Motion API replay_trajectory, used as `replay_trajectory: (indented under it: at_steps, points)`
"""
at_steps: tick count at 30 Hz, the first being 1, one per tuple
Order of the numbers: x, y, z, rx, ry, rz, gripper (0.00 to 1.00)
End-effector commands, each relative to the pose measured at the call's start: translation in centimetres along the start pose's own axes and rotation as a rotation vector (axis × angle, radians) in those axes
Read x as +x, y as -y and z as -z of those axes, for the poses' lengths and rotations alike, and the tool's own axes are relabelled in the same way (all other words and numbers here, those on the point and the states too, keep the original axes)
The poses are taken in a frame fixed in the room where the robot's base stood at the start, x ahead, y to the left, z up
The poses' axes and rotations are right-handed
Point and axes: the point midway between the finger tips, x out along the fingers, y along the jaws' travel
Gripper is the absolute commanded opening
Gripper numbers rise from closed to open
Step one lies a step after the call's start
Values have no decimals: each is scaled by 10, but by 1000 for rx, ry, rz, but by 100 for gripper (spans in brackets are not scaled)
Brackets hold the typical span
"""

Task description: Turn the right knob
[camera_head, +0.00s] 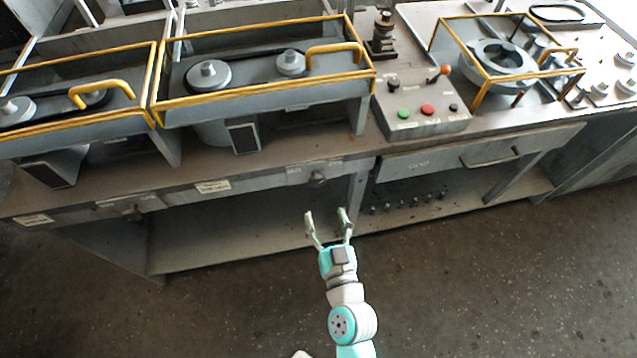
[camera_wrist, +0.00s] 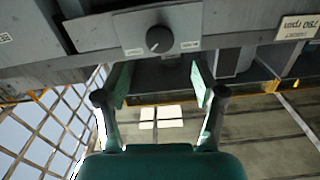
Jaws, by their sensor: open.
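The right knob (camera_head: 317,179) is a dark round knob on the front edge of the long workbench. It also shows in the wrist view (camera_wrist: 159,38), on a light plate, with a short white mark on its face. My gripper (camera_head: 328,213) is open and empty, in front of the bench and a little below the knob in the picture. In the wrist view its two fingers (camera_wrist: 160,78) are spread wide, with the knob beyond the tips and between them sideways. They look apart from it. The left knob (camera_head: 130,212) sits further left on the same edge.
A control box (camera_head: 425,108) with green and red buttons and a lever stands on the bench. Yellow-framed guards (camera_head: 262,95) with pulleys are at left. A drawer (camera_head: 470,158) is to the right. An open shelf (camera_head: 240,245) lies below. The floor in front is clear.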

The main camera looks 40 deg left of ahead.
Motion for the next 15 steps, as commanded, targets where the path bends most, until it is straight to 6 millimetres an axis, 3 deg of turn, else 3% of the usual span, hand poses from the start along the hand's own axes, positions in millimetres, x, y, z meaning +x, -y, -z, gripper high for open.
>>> replay_trajectory:
  at_steps: [15]
  points:
    - [79,0,1,-1,-1,-1,69]
